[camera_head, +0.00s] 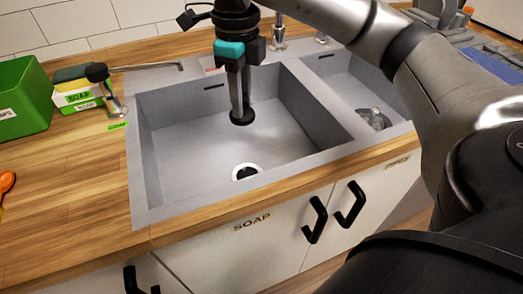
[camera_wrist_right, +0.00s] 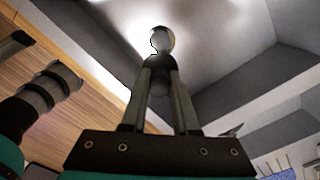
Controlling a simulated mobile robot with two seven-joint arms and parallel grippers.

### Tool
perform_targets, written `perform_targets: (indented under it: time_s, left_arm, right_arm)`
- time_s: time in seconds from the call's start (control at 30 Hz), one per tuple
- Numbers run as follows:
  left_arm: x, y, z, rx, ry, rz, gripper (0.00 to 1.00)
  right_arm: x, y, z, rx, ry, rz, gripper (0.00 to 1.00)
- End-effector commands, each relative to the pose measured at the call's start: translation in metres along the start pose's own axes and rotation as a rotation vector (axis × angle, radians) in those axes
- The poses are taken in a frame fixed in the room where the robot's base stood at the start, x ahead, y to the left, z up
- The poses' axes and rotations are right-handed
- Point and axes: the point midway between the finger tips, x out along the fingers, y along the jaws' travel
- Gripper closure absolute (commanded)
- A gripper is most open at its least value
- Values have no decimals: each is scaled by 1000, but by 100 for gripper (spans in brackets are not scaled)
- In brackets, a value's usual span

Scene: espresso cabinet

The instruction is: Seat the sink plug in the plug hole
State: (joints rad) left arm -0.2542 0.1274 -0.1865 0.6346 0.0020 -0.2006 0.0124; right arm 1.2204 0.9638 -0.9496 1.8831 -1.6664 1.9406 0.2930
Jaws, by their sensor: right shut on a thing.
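My right gripper (camera_head: 240,108) hangs down into the large left basin of the grey sink (camera_head: 180,130). Its fingers are shut on the sink plug (camera_head: 242,117), a dark round disc below the fingertips. In the right wrist view the fingers (camera_wrist_right: 160,82) close around a grey knob, with the dark plug (camera_wrist_right: 160,66) just past it. The plug hole (camera_head: 247,171), a pale ring with a dark middle, lies in the basin floor, nearer the front wall than the plug in the picture. The plug is apart from it. A round grey shape (camera_wrist_right: 162,40) beyond the plug is probably the hole. My left gripper is not in view.
The smaller right basin (camera_head: 345,88) holds a clear round object (camera_head: 374,119). A soap dispenser (camera_head: 112,100), a sponge on a soap box (camera_head: 78,90) and a green bin (camera_head: 22,97) stand left of the sink. The left basin is otherwise clear.

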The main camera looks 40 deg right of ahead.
Motion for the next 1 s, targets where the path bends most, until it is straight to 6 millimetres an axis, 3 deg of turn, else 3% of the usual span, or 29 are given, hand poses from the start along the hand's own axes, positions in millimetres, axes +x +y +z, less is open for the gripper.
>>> perform_targets:
  time_s: [0.17, 0.37, 0.47, 0.6, 0.8, 1.0]
  left_arm:
    - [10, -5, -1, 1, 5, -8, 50]
    - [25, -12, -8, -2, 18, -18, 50]
    - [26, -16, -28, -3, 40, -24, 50]
    - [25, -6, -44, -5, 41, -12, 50]
    - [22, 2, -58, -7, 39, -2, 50]
    - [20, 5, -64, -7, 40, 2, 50]
  right_arm:
    - [30, 0, -3, -5, 6, 2, 100]
    - [85, 0, -3, -4, 6, 2, 100]
    - [106, 0, -2, -3, 5, 1, 100]
    - [133, 0, -2, -3, 4, 1, 100]
    - [158, 0, -2, -4, 1, 0, 100]
    - [170, 0, -2, -4, 2, 1, 100]
